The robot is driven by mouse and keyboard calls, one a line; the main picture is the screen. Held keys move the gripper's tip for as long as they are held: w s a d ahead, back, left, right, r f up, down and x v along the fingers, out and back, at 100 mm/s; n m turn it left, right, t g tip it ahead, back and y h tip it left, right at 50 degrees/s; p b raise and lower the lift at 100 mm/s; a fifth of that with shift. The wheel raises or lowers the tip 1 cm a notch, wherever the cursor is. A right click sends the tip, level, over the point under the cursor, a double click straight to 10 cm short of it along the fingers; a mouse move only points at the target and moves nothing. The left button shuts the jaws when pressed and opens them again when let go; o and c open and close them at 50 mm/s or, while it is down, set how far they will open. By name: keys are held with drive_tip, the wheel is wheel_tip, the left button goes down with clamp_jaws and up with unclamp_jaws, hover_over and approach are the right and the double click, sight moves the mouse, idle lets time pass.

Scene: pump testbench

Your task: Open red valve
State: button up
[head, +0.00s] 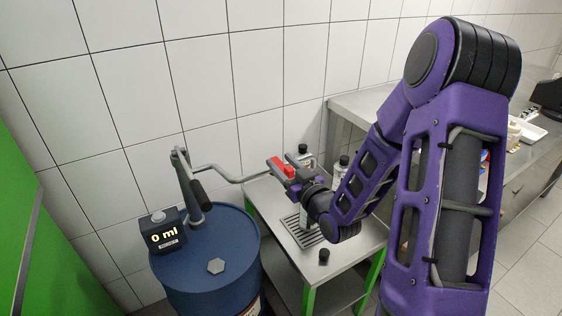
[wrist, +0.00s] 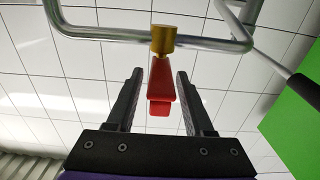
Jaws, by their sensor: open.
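The red valve handle (head: 284,171) sits on the pipe above the small metal table in the head view. In the wrist view the red handle (wrist: 160,82) hangs from a brass fitting (wrist: 163,39) on the grey pipe (wrist: 110,33). My gripper (wrist: 157,78) is open, with one dark finger on each side of the handle and a visible gap on both sides. In the head view my gripper (head: 290,180) is at the valve, and its fingers partly hide the fitting.
A blue drum (head: 212,262) with a hand pump (head: 190,185) and a display reading 0 ml (head: 165,232) stands at the left. The small table (head: 345,250) holds a drain grate (head: 300,232), bottles and a black cap (head: 324,255). A tiled wall is behind.

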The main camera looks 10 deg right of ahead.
clamp_jaws()
idle(1.4)
